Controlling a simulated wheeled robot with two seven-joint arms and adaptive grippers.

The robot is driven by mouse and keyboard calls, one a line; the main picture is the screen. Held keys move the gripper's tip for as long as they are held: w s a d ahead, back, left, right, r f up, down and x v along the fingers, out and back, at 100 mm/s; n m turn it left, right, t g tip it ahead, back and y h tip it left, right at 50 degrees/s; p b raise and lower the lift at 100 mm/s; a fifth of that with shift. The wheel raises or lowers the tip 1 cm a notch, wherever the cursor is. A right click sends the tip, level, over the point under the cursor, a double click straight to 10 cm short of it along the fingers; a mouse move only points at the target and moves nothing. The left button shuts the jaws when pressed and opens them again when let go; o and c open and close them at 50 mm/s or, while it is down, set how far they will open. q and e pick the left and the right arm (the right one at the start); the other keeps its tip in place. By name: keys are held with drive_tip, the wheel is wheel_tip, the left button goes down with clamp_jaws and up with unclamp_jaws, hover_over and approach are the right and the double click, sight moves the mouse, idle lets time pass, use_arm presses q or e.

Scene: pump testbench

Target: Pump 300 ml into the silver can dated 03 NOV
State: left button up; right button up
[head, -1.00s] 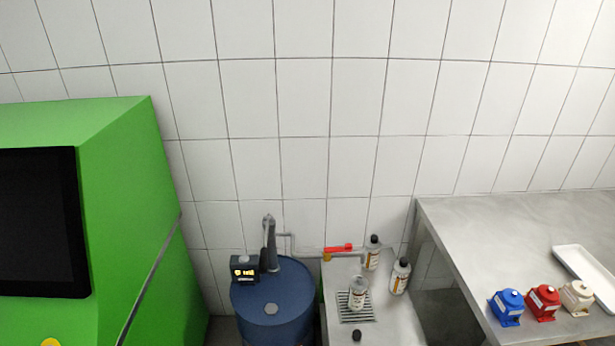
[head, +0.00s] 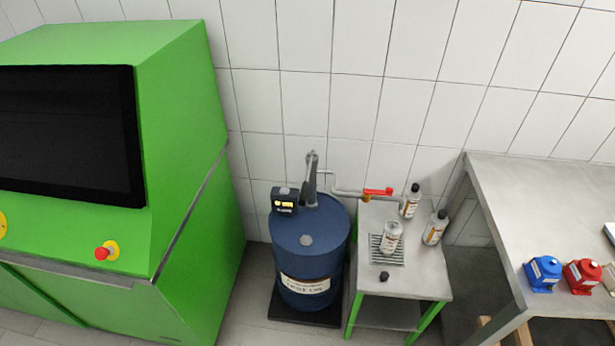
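Three silver cans with labels stand on a small green-legged stand (head: 425,283). One open can (head: 391,238) is on the drain grate (head: 377,253) and shows no cap. Two black-capped cans stand behind and to the right: a back can (head: 410,203) and a right can (head: 435,229). The dates on the labels are too small to read. A loose black cap (head: 384,276) lies in front of the grate. A blue drum (head: 322,248) carries a hand pump (head: 312,180) and a small lit display (head: 285,203), whose digits I cannot read. Neither gripper is in view.
A pipe with a red-handled valve (head: 378,191) runs from the pump towards the cans. A green machine (head: 190,190) with a dark screen stands left. A steel table (head: 540,215) at right holds a blue unit (head: 543,273) and a red unit (head: 583,275). Floor is clear left of the drum.

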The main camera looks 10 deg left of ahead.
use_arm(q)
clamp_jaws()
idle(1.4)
